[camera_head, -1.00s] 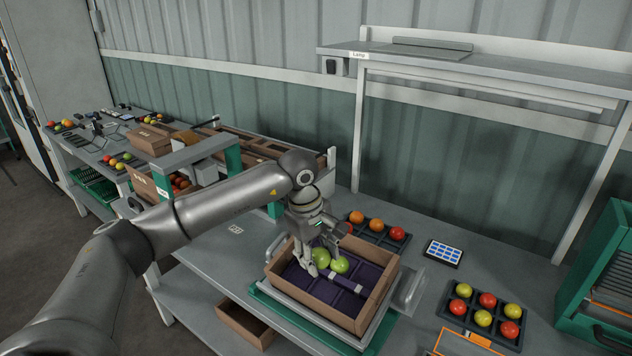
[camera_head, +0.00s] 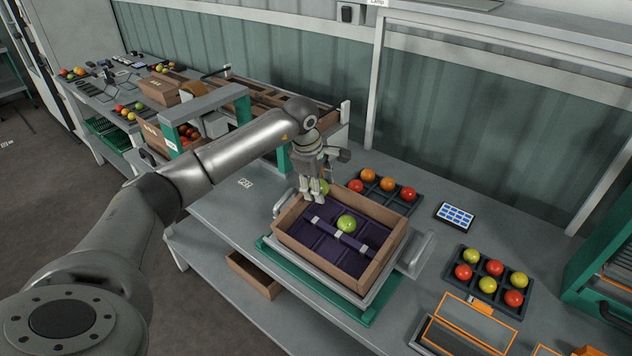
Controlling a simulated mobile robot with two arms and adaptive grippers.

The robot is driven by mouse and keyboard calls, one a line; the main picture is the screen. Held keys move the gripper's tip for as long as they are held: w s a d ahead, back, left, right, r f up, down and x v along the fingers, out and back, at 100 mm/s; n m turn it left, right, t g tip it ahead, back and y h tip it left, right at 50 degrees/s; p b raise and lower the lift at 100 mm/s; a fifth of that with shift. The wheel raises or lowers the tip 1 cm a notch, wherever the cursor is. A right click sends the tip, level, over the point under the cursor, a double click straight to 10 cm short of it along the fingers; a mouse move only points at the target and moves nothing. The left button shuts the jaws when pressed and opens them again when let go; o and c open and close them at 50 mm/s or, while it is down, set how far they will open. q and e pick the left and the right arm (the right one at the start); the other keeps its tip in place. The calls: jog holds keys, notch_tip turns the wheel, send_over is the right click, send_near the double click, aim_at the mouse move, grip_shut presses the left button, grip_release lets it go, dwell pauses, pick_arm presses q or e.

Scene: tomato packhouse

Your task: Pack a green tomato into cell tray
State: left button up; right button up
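A cardboard box (camera_head: 368,279) with a dark purple divided cell tray (camera_head: 306,238) inside stands on the bench. One green tomato (camera_head: 346,224) sits in a cell near the middle of this tray. My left gripper (camera_head: 314,196) is above the back-left part of the box, pointing down. A second green tomato (camera_head: 323,187) shows at its fingers, partly hidden by them; the fingers appear shut on it and hold it above the tray. My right gripper is not in view.
A dark tray of red and orange tomatoes (camera_head: 421,199) lies behind the box. Another tray with red and yellow-green tomatoes (camera_head: 500,297) lies to the right. A small blue-screened panel (camera_head: 455,216) and a metal handle (camera_head: 415,254) are nearby. A green crate rack (camera_head: 606,275) stands at far right.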

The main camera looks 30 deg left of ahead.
pick_arm(q)
jog(key=b+x, duration=0.4)
jog(key=x, duration=0.2)
jog(key=shift+f, duration=0.3)
jog(key=shift+b+x, duration=1)
jog(key=shift+x, duration=0.05)
jog(key=shift+s+d+f, duration=0.1)
jog(key=o, duration=0.8)
